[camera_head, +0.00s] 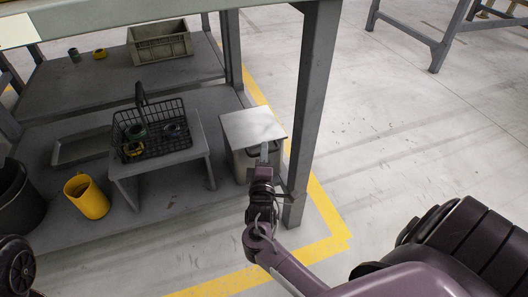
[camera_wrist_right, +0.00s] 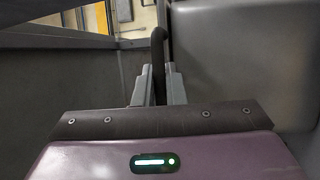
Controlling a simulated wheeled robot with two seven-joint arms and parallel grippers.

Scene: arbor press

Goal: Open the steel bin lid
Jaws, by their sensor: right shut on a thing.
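The steel bin (camera_head: 242,163) stands at the right end of the lower shelf, beside the table leg. Its pale square lid (camera_head: 250,124) covers the top; I cannot tell whether the lid is slightly raised. My right gripper (camera_head: 264,155) is at the bin's near right side, just below the lid's front edge. In the right wrist view, the right gripper (camera_wrist_right: 157,85) is shut on a dark upright bar (camera_wrist_right: 158,48), which looks like a handle. A large grey panel (camera_wrist_right: 235,55) stands close to its right. My left gripper is not in view.
The grey table leg (camera_head: 309,105) is close to the right of my right gripper. A low stand holds a black wire basket (camera_head: 175,146). A yellow cup (camera_head: 88,197), a dark bucket (camera_head: 18,197) and a crate (camera_head: 160,45) are farther left. Floor at right is open.

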